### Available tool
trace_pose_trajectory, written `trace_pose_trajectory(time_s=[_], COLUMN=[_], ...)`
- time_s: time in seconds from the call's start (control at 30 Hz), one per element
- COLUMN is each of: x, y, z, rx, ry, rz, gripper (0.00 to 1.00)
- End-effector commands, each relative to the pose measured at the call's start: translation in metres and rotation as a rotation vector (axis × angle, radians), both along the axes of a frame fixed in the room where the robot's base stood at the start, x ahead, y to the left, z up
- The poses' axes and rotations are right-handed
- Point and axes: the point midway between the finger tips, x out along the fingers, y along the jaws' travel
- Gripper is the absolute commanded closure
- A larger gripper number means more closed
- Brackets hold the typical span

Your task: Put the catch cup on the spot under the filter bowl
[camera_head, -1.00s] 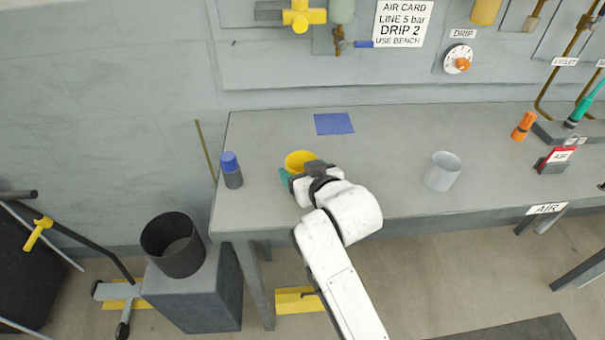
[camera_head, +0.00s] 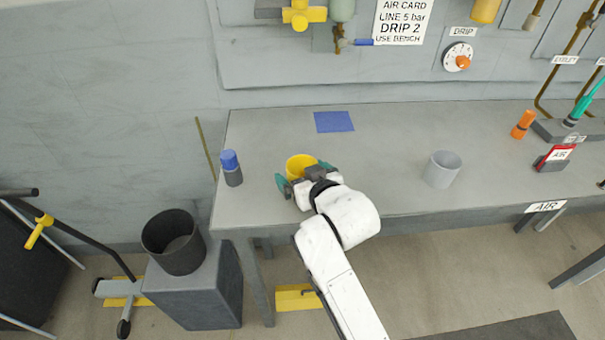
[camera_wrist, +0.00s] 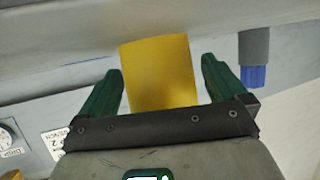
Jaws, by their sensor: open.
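The yellow catch cup (camera_head: 299,170) stands upright on the bench. My gripper (camera_head: 306,177) is open, with one green finger on each side of the cup. In the wrist view the cup (camera_wrist: 160,72) is between the open fingers of my gripper (camera_wrist: 162,75), with a gap on both sides. A blue square (camera_head: 333,122) lies on the bench behind the cup, to its right. The pale green filter bowl (camera_head: 342,10) is on the wall above the square, cut off by the top edge.
A blue-capped grey bottle (camera_head: 231,169) stands left of the cup and shows in the wrist view (camera_wrist: 254,60). A light grey cup (camera_head: 442,169) stands to the right. The bench between cup and blue square is clear.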

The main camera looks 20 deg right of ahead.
Motion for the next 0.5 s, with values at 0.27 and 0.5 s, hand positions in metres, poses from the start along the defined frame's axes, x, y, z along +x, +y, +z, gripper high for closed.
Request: trace_pose_trajectory(time_s=[0.27, 0.5], x=[-0.005, -0.045], y=[-0.001, -0.001], z=[0.002, 0.015], rx=[-0.001, -0.002], ry=[-0.001, -0.001], rz=[0.000, 0.000], gripper=[0.01, 0.01])
